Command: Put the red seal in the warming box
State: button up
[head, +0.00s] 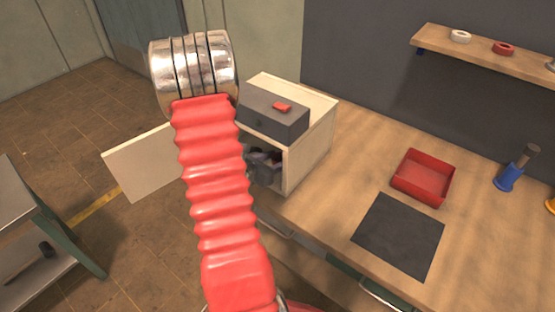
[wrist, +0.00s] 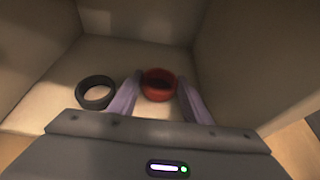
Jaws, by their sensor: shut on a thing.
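The warming box (head: 314,143) is a pale box on the bench with its front open; its inside walls and floor fill the wrist view (wrist: 235,55). My gripper (wrist: 159,87) reaches into the box, and its two pale purple fingers are shut on the red seal (wrist: 158,84), a dark red ring. The seal is inside the box walls, near the floor; I cannot tell whether it touches the floor. In the head view my arm hides most of the gripper, and the seal is not visible there.
A black ring (wrist: 96,92) lies on the box floor, left of my fingers. The box door (head: 140,163) stands open. A grey unit (head: 272,112) sits on the box. A red tray (head: 423,177) and a dark mat (head: 399,235) lie right. A shelf holds another red ring (head: 503,48).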

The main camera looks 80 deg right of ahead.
jog(key=shift+s+d+f, duration=0.1)
jog(key=shift+d+f, duration=0.1)
jog(key=shift+f, duration=0.1)
jog(key=o, duration=1)
jog(key=shift+f, duration=0.1)
jog(key=shift+o, duration=0.2)
jog(key=shift+a+r, duration=0.15)
jog(key=shift+r, duration=0.05)
jog(key=v, duration=1.1)
jog(key=shift+a+r, duration=0.2)
jog(key=shift+a, duration=0.1)
jog(key=shift+w, duration=0.25)
